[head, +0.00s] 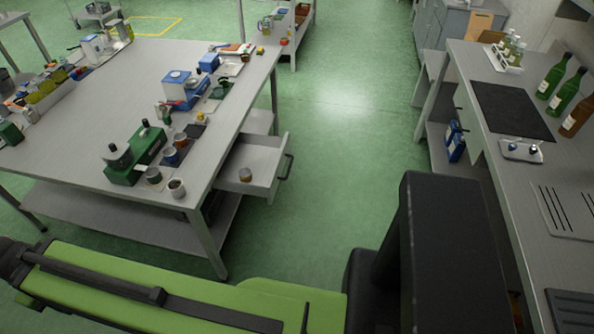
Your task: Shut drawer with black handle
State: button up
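The drawer (262,190) stands pulled out from under the right side of the left-hand table. Its black handle (287,167) is on the front face, which points right into the aisle. I cannot make out my gripper in this view; only green and black parts of my own body show in the foreground, apart from the drawer.
The left table (75,135) carries a green device (135,155), blue-and-white equipment (180,88) and several small cups. A right bench (535,175) holds bottles (565,92) and a dark mat (512,110). The green floor (345,150) between them is clear.

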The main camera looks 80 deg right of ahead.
aim_at(266, 156)
jog(key=u, duration=0.05)
jog(key=k, duration=0.7)
jog(key=z, duration=2.65)
jog(key=i, duration=1.3)
jog(key=u, duration=0.9)
jog(key=k, duration=0.55)
jog(key=u, duration=1.2)
